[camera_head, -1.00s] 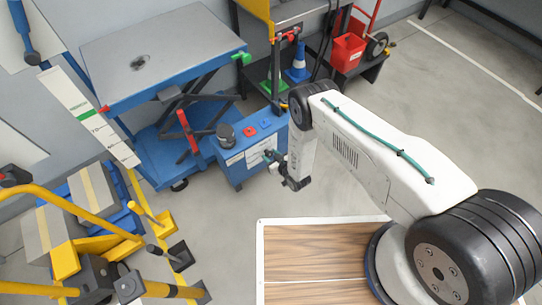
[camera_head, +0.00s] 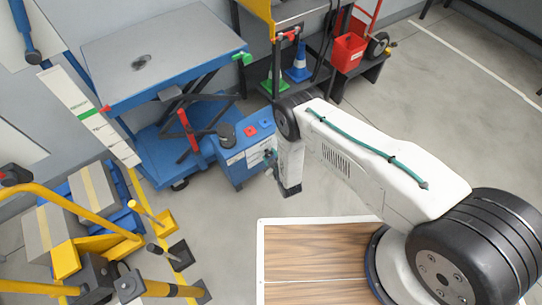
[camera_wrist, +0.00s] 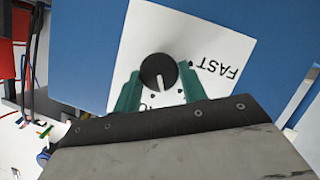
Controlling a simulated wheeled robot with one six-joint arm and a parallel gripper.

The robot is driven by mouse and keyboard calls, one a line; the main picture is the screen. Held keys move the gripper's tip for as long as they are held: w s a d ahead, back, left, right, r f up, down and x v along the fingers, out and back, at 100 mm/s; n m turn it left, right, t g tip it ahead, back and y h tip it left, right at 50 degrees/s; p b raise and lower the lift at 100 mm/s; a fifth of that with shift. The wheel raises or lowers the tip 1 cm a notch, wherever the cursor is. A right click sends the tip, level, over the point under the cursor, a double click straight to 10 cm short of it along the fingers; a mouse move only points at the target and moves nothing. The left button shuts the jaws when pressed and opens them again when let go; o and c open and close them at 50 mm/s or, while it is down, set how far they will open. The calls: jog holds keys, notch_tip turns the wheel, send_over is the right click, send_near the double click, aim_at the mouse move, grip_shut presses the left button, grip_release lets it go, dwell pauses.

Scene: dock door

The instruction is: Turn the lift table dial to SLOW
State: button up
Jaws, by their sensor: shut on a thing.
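The dial (camera_wrist: 158,74) is a round black knob with a pale pointer line, on a white label plate (camera_wrist: 205,25) on the blue control box. The word FAST reads upside down to its right in the wrist view; other lettering below it is mostly hidden by my gripper. My gripper (camera_wrist: 160,88) has green fingers, one on each side of the dial, and is shut on it. The pointer line runs nearly up and down in the wrist view. In the head view the control box (camera_head: 238,160) stands beside the blue lift table (camera_head: 165,60), and my arm hides most of the gripper.
The box top has red and blue buttons and a black knob (camera_head: 227,131). Yellow-railed equipment (camera_head: 100,220) with boxes stands at the lower left. A blue cone (camera_head: 299,66) and a red bin (camera_head: 349,50) are at the back. The floor to the right is clear.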

jog(key=n+t, duration=0.1)
jog(key=n, duration=0.1)
jog(key=n+h, duration=0.1)
jog(key=n, duration=0.1)
jog(key=shift+s+a+f+t, duration=0.1)
jog(key=shift+a+f+t, duration=0.1)
jog(key=shift+t, duration=0.2)
jog(key=shift+h, duration=0.3)
jog(key=o, duration=0.9)
jog(key=shift+o, duration=0.2)
jog(key=v, duration=0.7)
jog(key=shift+s, duration=0.4)
jog(key=shift+d, duration=0.1)
